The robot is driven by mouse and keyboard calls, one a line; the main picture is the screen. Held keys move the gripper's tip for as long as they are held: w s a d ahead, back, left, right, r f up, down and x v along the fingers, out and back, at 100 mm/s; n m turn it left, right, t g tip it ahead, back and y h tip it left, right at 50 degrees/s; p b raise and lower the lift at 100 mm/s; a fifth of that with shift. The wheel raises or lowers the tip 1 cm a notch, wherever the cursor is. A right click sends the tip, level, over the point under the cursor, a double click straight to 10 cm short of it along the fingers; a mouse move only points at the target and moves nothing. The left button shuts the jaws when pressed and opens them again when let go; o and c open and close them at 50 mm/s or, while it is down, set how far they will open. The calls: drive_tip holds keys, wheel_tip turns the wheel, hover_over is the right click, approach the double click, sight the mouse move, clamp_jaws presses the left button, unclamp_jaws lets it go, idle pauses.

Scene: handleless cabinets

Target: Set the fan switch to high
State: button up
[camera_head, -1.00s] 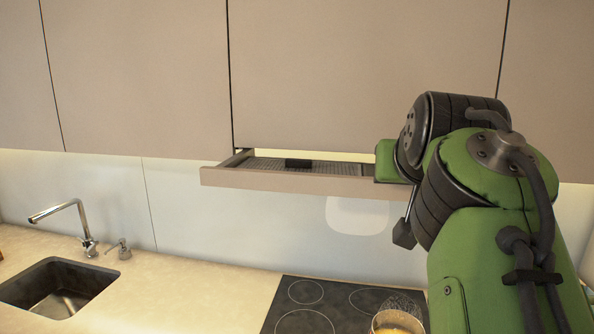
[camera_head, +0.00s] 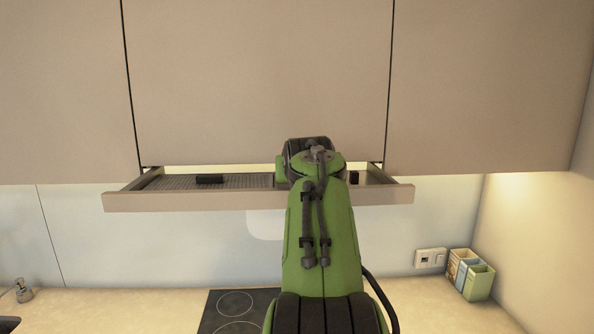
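The pulled-out range hood (camera_head: 258,200) runs below the upper cabinets in the head view. A small dark block (camera_head: 354,178) stands on its right part, just right of my arm. A wider flat black piece (camera_head: 209,179) lies on the grille at the left. I cannot tell for sure which of these is the fan switch, and its setting cannot be read. My green arm (camera_head: 322,230) reaches up in front of the hood's middle right and covers part of it. My gripper is hidden behind the arm.
Closed cabinet doors (camera_head: 262,80) hang above and behind the hood. The black cooktop (camera_head: 236,308) is below. A wall socket (camera_head: 430,258) and a set of coloured containers (camera_head: 470,275) are at the right. The counter (camera_head: 440,305) near them is clear.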

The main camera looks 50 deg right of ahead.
drive_tip(key=shift+w+d+f, duration=0.1)
drive_tip(key=shift+w, duration=0.05)
clamp_jaws()
idle(0.4)
